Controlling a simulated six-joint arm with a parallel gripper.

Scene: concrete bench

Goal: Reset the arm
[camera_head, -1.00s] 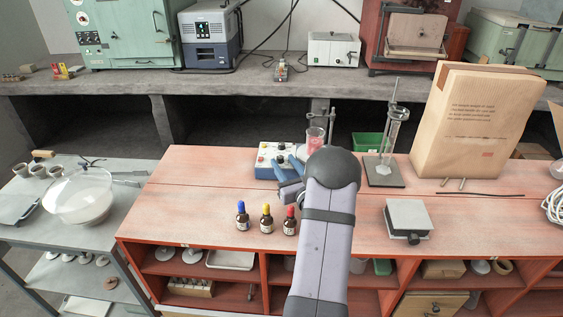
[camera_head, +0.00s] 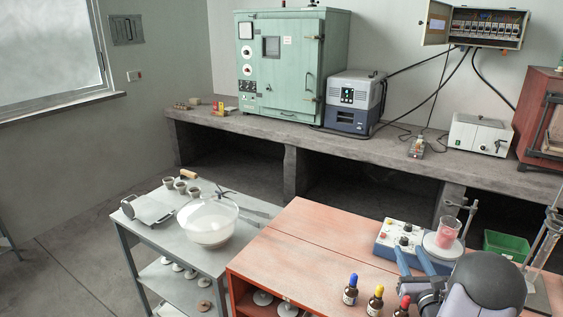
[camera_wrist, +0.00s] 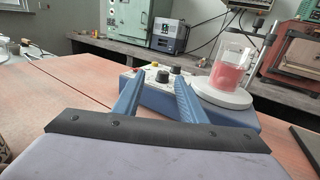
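My gripper (camera_head: 410,257) is open and empty, its two blue fingers apart. In the head view it reaches over the red-topped bench (camera_head: 310,235), close to the blue and white stirrer (camera_head: 390,238). The wrist view shows the fingers (camera_wrist: 158,76) in front of the stirrer's knob panel (camera_wrist: 160,78); I cannot tell whether they touch it. A beaker of pink liquid (camera_head: 447,232) stands upright on the stirrer's round plate, right of the fingers in the wrist view (camera_wrist: 230,70). My arm hides part of the bench at lower right.
Three small bottles with blue (camera_head: 350,290), yellow (camera_head: 376,299) and red (camera_head: 402,306) caps stand in front of my gripper. A green bin (camera_head: 506,245) and a glass stand (camera_head: 540,255) are at right. A grey cart with a glass bowl (camera_head: 208,222) stands at left.

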